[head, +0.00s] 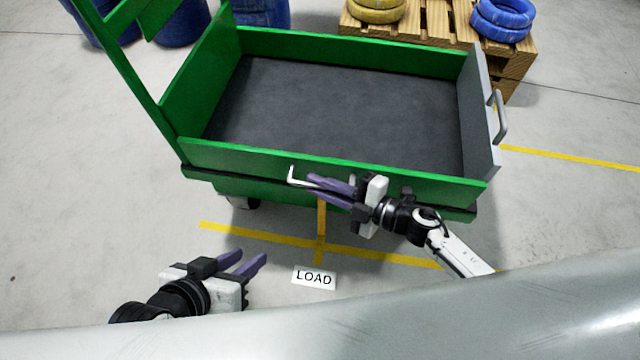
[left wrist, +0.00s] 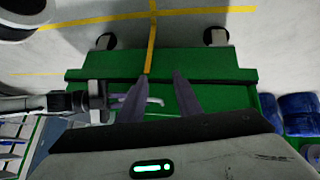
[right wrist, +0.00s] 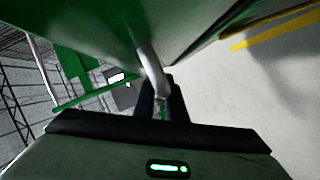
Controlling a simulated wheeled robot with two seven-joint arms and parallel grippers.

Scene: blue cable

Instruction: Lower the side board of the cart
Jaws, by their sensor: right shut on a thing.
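The green cart (head: 230,88) has a dark grey bed. Its near green side board (head: 400,176) stands upright, and the far side board (head: 350,50) is also up. A pale bent lever (head: 292,176) sits at the near side board's outer face. My right gripper (head: 312,183) is shut on this lever, which shows between its fingers in the right wrist view (right wrist: 152,70). My left gripper (head: 254,258) is open and empty, apart from the cart, at lower left. In the left wrist view the lever (left wrist: 155,101) appears beyond its fingers.
A grey end board (head: 482,110) with a handle (head: 500,117) closes the cart's right end. Yellow floor lines and a LOAD sign (head: 314,277) lie in front. Wooden pallets (head: 435,22) with blue (head: 502,20) and yellow coils and blue barrels (head: 262,12) stand behind. Floor at left is clear.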

